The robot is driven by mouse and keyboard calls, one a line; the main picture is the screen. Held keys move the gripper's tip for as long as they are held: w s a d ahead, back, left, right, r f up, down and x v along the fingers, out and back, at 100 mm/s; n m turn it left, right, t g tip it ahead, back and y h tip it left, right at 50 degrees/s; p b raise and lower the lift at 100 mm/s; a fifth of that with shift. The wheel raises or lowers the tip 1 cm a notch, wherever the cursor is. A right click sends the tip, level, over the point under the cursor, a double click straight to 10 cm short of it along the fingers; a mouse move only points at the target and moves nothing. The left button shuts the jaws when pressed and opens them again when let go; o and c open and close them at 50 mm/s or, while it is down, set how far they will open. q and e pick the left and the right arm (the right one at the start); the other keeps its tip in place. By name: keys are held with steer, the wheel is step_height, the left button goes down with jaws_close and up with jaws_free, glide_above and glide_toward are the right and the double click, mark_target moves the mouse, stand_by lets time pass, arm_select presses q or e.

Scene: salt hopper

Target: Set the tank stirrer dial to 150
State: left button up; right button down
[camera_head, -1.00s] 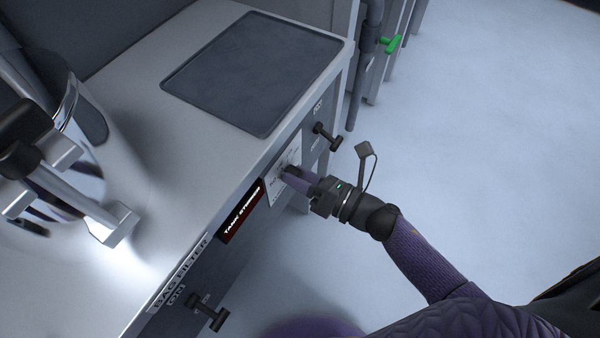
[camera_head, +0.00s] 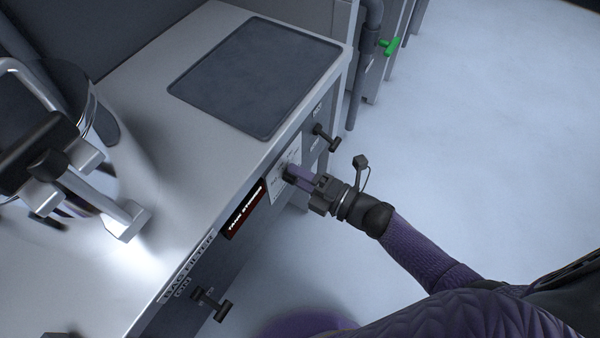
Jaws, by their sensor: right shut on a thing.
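The tank stirrer dial (camera_head: 288,173) is a dark knob on a white scale plate (camera_head: 279,185) on the cabinet's front face. My right gripper (camera_head: 291,174) is at the plate, its purple fingers shut on the dial. The fingers cover most of the knob and part of the scale, so the setting cannot be read. A black and red label reading "TANK STIRRER" (camera_head: 245,209) sits left of the plate. My left gripper does not show.
A shiny metal vessel (camera_head: 92,125) and a dark mat (camera_head: 257,75) are on the worktop (camera_head: 150,70). Open floor lies to the right.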

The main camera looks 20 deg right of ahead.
steer(key=shift+m, duration=0.9)
steer(key=shift+c, duration=1)
jaws_free()
steer(key=p+v, duration=0.2)
steer(key=v, duration=0.8)
steer(key=shift+p, duration=0.3)
